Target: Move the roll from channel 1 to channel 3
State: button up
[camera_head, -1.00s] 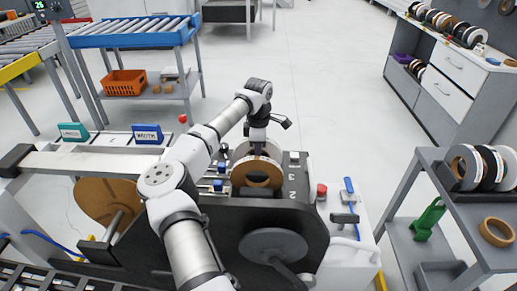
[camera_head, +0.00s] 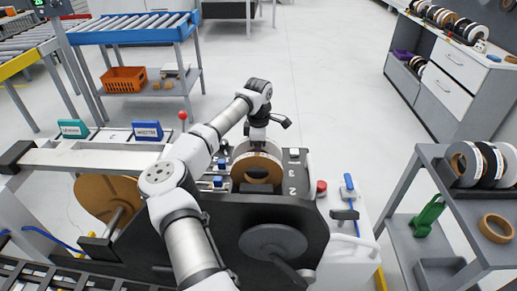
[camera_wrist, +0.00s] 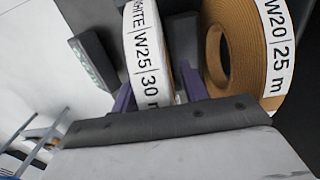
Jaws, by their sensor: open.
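In the wrist view a white roll (camera_wrist: 148,55), its label reading W25 and 30 m, stands on edge between the two purple fingers of my gripper (camera_wrist: 158,90). The fingers are open, one on each side of it; I cannot tell whether either touches it. A brown roll (camera_wrist: 228,50) labelled W20 and 25 m stands just to the right. In the head view the brown roll (camera_head: 265,160) sits in front in the machine's holder, with the white roll partly hidden behind it. My gripper (camera_head: 258,138) comes down from above; its fingertips are hidden there. Channel numbers 3 and 2 show at right.
A red button (camera_head: 321,186) and a blue-handled lever (camera_head: 349,190) stand right of the holder. A dark panel with a crank wheel (camera_head: 272,245) is in front. A grey cart (camera_head: 460,200) with rolls stands at the right. The floor behind is open.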

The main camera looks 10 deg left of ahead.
notch_tip(320, 180, up, 12)
jog(key=b, duration=0.2)
jog(key=shift+r+b, duration=0.25)
jog(key=shift+b, duration=0.15)
jog(key=shift+f, duration=0.1)
